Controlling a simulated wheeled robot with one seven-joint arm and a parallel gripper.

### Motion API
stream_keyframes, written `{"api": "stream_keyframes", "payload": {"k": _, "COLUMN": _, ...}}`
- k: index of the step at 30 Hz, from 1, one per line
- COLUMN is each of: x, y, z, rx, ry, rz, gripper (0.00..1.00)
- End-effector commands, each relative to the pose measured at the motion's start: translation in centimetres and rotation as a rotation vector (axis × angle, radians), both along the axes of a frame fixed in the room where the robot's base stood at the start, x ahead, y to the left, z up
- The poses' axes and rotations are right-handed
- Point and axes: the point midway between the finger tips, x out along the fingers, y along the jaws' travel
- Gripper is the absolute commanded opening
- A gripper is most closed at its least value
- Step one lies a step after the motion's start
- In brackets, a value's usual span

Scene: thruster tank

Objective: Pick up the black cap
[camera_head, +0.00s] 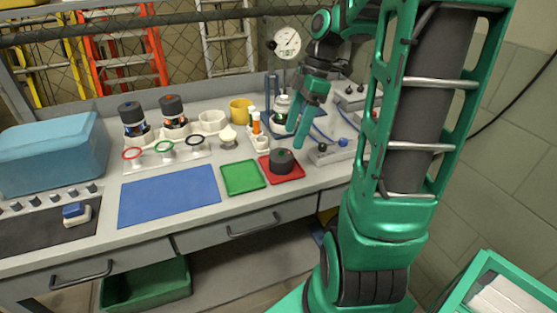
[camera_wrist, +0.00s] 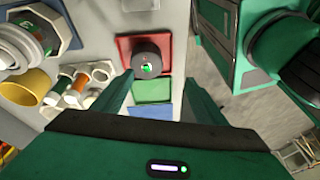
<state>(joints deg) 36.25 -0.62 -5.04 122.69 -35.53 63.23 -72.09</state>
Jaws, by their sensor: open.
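The black cap (camera_head: 283,161) is a short dark cylinder on the red mat (camera_head: 292,178) on the bench, right of the green mat (camera_head: 241,178). In the wrist view the black cap (camera_wrist: 148,58) shows from above with a small green mark in its middle. It lies just past my fingertips, inside the red mat (camera_wrist: 126,42). My gripper (camera_head: 296,128) is above the bench, over and slightly behind the cap, pointing down. In the wrist view my gripper (camera_wrist: 148,92) has its green fingers spread apart with nothing between them.
A blue mat (camera_head: 168,196) lies to the left. Behind stand two dark-topped canisters (camera_head: 133,118), a yellow mug (camera_head: 241,110), small bottles (camera_head: 256,122) and a dial gauge (camera_head: 287,42). Grey fixtures (camera_head: 333,152) with blue cables stand right of the cap. A blue box (camera_head: 55,152) is far left.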

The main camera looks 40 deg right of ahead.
Motion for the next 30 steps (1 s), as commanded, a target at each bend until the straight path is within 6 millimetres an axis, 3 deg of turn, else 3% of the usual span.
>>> {"api": "stream_keyframes", "payload": {"k": 3, "x": 1.5, "y": -1.2, "z": -0.1, "rx": 0.038, "ry": -0.069, "rz": 0.189, "gripper": 0.66}}
{"api": "stream_keyframes", "payload": {"k": 9, "x": 2.4, "y": -1.6, "z": -0.4, "rx": 0.065, "ry": -0.132, "rz": 0.339, "gripper": 0.66}}
{"api": "stream_keyframes", "payload": {"k": 18, "x": 2.6, "y": -0.1, "z": -4.1, "rx": 0.067, "ry": -0.135, "rz": 0.346, "gripper": 0.66}}
{"api": "stream_keyframes", "payload": {"k": 26, "x": 2.7, "y": 0.5, "z": -5.8, "rx": 0.066, "ry": -0.135, "rz": 0.345, "gripper": 0.66}}
{"api": "stream_keyframes", "payload": {"k": 30, "x": 3.0, "y": 1.1, "z": -7.6, "rx": 0.067, "ry": -0.133, "rz": 0.347, "gripper": 0.66}}
